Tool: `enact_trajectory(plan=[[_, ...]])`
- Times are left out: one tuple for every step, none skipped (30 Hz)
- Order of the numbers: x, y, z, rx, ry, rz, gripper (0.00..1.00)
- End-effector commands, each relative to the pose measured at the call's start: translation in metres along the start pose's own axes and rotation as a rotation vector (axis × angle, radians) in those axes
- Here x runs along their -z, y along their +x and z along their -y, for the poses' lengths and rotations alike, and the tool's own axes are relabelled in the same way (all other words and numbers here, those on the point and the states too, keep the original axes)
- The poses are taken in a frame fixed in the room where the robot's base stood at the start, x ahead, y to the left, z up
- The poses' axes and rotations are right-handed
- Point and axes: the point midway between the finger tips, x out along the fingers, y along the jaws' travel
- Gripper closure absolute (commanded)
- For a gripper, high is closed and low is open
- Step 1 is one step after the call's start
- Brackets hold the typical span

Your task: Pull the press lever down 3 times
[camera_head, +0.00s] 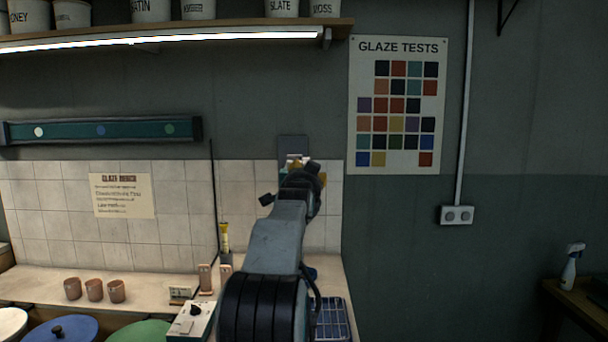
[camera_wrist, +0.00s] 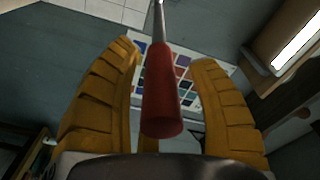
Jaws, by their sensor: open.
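The press lever's red grip (camera_wrist: 162,95) sits between the two yellow fingers of my gripper (camera_wrist: 166,56) in the wrist view, with a thin metal rod running up from it. Gaps show between the grip and both fingers, so the fingers stand open around it. In the head view my gripper (camera_head: 307,168) is in front of the tiled wall, partly hidden by my own arm. A grey upright plate (camera_head: 293,145) shows behind it. The lever's grip is hidden there, and I cannot tell the lever's full angle.
The bench below holds three clay cups (camera_head: 94,290), a white box with a black knob (camera_head: 192,318) and a blue grid rack (camera_head: 331,318). A lit shelf (camera_head: 170,38) with tubs runs above left. A glaze chart (camera_head: 397,105) hangs to the right.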

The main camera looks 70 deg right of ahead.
Motion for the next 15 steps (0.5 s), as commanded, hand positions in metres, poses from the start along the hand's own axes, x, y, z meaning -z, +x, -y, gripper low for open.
enact_trajectory(plan=[[0.0015, 0.0005, 0.0002, 0.0, 0.0, -0.002, 0.47], [0.0016, 0.0007, 0.0, 0.0, 0.0, -0.002, 0.47], [0.0018, 0.0009, -0.0003, 0.0, 0.0, -0.003, 0.47], [0.0018, 0.0009, -0.0004, 0.0, 0.0, -0.003, 0.47], [0.0017, 0.0009, -0.0005, 0.0, 0.0, -0.003, 0.47], [0.0017, 0.0009, -0.0006, 0.0, 0.0, -0.003, 0.47], [0.0016, 0.0009, -0.0006, 0.0, 0.0, -0.003, 0.47], [0.0016, 0.0009, -0.0006, 0.0, 0.0, -0.003, 0.47], [0.0016, 0.0009, -0.0007, -0.001, 0.0, -0.003, 0.47], [0.0015, 0.0008, -0.0006, -0.001, 0.0, -0.003, 0.45], [0.0015, 0.0008, -0.0006, -0.001, 0.0, -0.003, 0.48], [0.0015, 0.0008, -0.0006, -0.001, 0.0, -0.002, 0.51], [0.0015, 0.0008, -0.0006, -0.001, 0.0, -0.002, 0.54], [0.0015, 0.0008, -0.0006, -0.001, 0.0, -0.002, 0.57], [0.0015, 0.0008, -0.0006, -0.001, 0.0, -0.002, 0.6]])
